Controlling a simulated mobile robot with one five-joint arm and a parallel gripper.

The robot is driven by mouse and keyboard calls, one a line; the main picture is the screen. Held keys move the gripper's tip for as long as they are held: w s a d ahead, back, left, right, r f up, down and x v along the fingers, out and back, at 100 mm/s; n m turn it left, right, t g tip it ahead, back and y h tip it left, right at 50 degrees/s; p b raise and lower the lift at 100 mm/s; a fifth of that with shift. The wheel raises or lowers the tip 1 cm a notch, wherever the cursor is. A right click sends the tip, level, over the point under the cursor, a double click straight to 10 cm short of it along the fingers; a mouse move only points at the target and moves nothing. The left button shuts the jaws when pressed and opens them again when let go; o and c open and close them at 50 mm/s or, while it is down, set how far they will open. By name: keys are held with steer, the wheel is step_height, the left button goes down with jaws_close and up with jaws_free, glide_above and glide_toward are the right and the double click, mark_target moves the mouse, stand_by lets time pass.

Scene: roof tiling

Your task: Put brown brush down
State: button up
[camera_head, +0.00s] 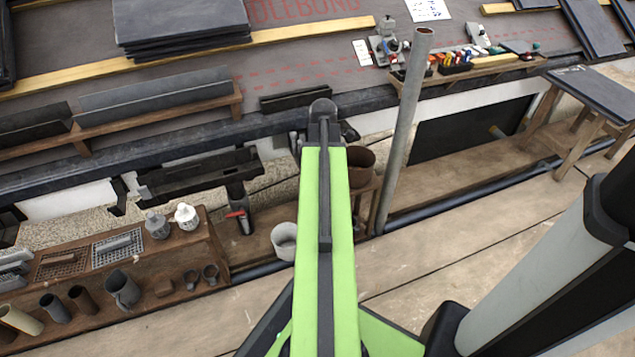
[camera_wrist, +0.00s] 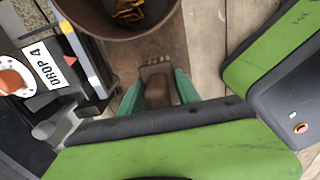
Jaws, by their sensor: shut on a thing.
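The brown brush (camera_wrist: 157,92) is between the two green fingers of my gripper (camera_wrist: 158,84) in the wrist view. The fingers are shut on it. In the head view the gripper and brush are hidden behind my green arm.
A round brown bucket (camera_wrist: 92,22) with yellow scraps inside stands close beyond my gripper; it also shows in the head view (camera_head: 361,163). A label reading DROP 4 (camera_wrist: 47,66) is at left. A grey pole (camera_head: 403,130) leans right of my arm. A light grey pot (camera_head: 284,241) stands left.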

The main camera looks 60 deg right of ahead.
step_height(320, 180, down, 3)
steer(key=shift+r+b, duration=0.1)
steer(key=shift+b, duration=0.6)
steer(key=shift+w+a+r, duration=0.1)
steer(key=shift+w+r, duration=0.05)
steer(key=shift+r, duration=0.05)
steer(key=shift+f, duration=0.1)
steer(key=o, duration=0.9)
steer(key=shift+f, duration=0.1)
steer(key=shift+c, duration=0.2)
steer(key=o, duration=0.4)
steer(key=shift+o, duration=0.2)
step_height(320, 180, up, 13)
steer(key=p, duration=1.2)
steer(key=shift+f+p, duration=0.15)
steer(key=shift+p, duration=0.2)
steer(key=shift+f, duration=0.1)
